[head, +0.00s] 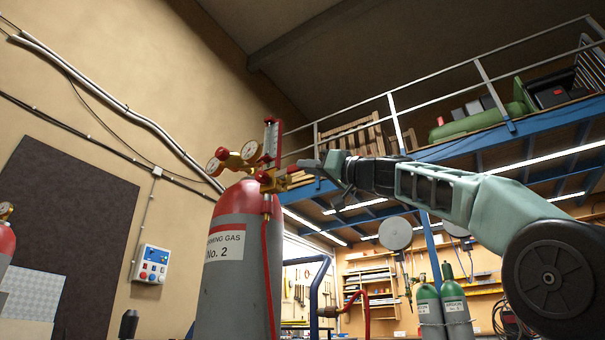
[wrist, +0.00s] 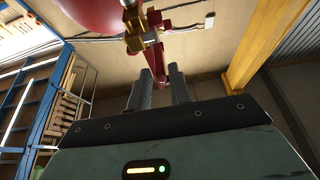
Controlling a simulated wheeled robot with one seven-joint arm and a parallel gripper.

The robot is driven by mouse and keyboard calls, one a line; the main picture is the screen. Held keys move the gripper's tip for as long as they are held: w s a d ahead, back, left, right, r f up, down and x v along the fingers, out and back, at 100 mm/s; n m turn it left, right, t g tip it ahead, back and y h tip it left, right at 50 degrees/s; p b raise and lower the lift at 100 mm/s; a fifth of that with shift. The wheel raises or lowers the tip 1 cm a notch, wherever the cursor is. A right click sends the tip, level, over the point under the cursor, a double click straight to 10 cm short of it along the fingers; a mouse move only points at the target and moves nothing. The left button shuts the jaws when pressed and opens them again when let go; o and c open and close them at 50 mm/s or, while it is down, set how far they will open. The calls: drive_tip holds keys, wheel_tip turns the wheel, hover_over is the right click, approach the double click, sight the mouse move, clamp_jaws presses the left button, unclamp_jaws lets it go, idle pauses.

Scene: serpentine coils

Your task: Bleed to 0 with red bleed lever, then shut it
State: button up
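A gas cylinder (head: 232,270) with a red shoulder and a grey body labelled "No. 2" stands at centre left in the head view. On top is a brass regulator (head: 236,162) with two round gauges, whose needles are too small to read. A clear upright tube with red ends (head: 271,140) rises beside it. In the wrist view a red lever (wrist: 156,58) hangs from the brass fitting (wrist: 140,42). Its end lies between the fingertips of my gripper (wrist: 161,78). The fingers are apart; contact with the lever cannot be told. In the head view my gripper (head: 308,164) reaches the regulator's right side.
A red hose (head: 267,270) runs down the cylinder's front. A wall control box (head: 151,264) is at left, and part of another cylinder (head: 5,240) shows at the left edge. Green cylinders (head: 455,305) stand far right. A blue-framed mezzanine (head: 450,150) is overhead behind my arm.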

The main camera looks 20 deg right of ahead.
drive_tip(key=b+v, duration=0.5)
drive_tip(key=v, duration=0.9)
drive_tip(key=shift+f+b, duration=0.25)
drive_tip(key=shift+b, duration=0.1)
drive_tip(key=shift+s+d, duration=0.1)
